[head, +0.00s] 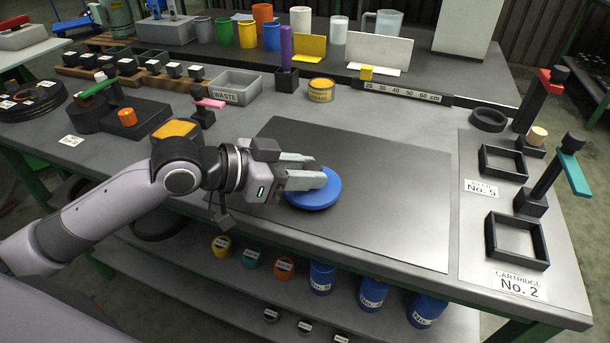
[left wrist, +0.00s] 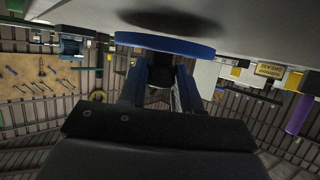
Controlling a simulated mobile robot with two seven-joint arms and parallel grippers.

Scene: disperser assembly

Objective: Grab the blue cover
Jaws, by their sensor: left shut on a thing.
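The blue cover (head: 318,192) is a round blue disc over the dark mat in the middle of the workbench. My left gripper (head: 318,178) reaches in from the left and is shut on the cover, its fingers hiding part of the top. In the left wrist view the cover (left wrist: 165,45) shows as a blue disc at the tips of both fingers (left wrist: 160,68), with a dark shadow on the surface beside it. How far it is above the mat is hard to tell. My right gripper is in neither view.
The dark mat (head: 400,200) is otherwise bare. A grey WASTE bin (head: 237,88) and a yellow tin (head: 320,90) stand behind it. Black square frames (head: 517,240) and posts with coloured handles stand at the right. Blue containers (head: 372,292) sit on the shelf below.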

